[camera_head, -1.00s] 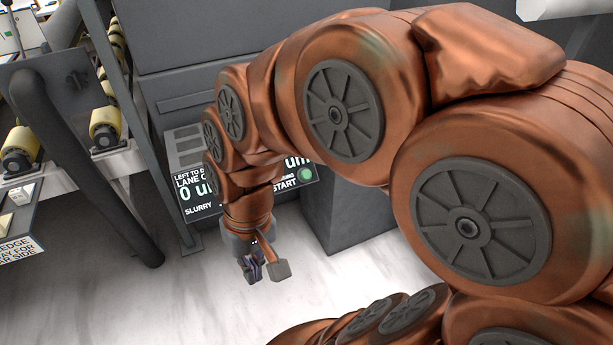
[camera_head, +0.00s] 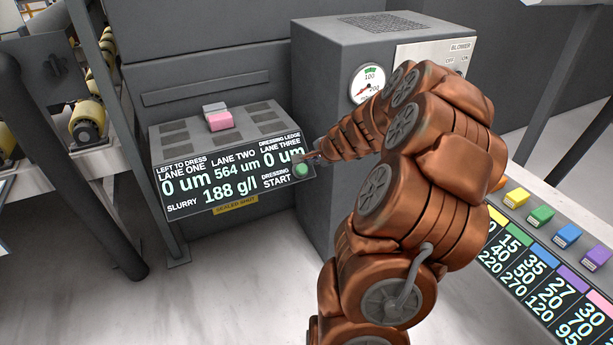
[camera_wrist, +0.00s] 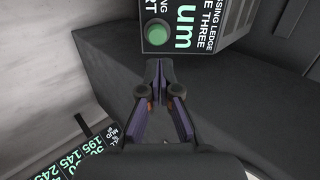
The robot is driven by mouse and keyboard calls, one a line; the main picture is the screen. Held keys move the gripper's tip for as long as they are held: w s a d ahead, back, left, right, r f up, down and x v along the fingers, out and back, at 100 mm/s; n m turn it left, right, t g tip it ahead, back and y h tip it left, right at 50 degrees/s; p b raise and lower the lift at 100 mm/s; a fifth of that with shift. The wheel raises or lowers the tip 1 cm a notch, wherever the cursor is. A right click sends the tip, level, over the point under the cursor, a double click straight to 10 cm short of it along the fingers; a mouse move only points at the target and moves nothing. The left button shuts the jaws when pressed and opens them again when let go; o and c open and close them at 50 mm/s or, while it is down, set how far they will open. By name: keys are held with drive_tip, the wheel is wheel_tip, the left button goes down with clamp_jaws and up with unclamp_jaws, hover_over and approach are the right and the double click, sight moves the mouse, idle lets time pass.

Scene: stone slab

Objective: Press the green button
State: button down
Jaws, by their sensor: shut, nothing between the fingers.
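The round green button (camera_head: 301,169) sits at the lower right corner of a black display panel (camera_head: 215,202), beside the words "DRESSING START". It also shows in the wrist view (camera_wrist: 157,34), near the top. My gripper (camera_head: 308,156) is at the right edge of the panel, close to the button and partly hidden by my arm in the head view. In the wrist view my gripper (camera_wrist: 159,64) is shut and empty, its fingertips just below the button in the picture.
A grey cabinet (camera_head: 325,75) with a gauge (camera_head: 368,82) stands right of the panel. A pink block (camera_head: 221,121) sits on the slotted ledge above the panel. A console (camera_head: 545,265) with coloured blocks is at the right. White stone floor (camera_head: 240,290) lies open in front.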

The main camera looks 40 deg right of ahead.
drive_tip(key=shift+s+d+f+m+h, duration=0.15)
drive_tip(key=shift+s+d+f+m, duration=0.1)
drive_tip(key=shift+d, duration=0.3)
drive_tip(key=shift+s+d+f+m+h, duration=0.15)
drive_tip(key=shift+d+f, duration=0.05)
drive_tip(key=shift+d, duration=0.3)
drive_tip(key=shift+f, duration=0.1)
drive_tip(key=b, duration=0.2)
approach(304, 169)
drive_tip(key=x, duration=0.7)
drive_tip(key=shift+w, duration=0.1)
drive_tip(key=shift+f+p, duration=0.1)
drive_tip(key=shift+p, duration=0.2)
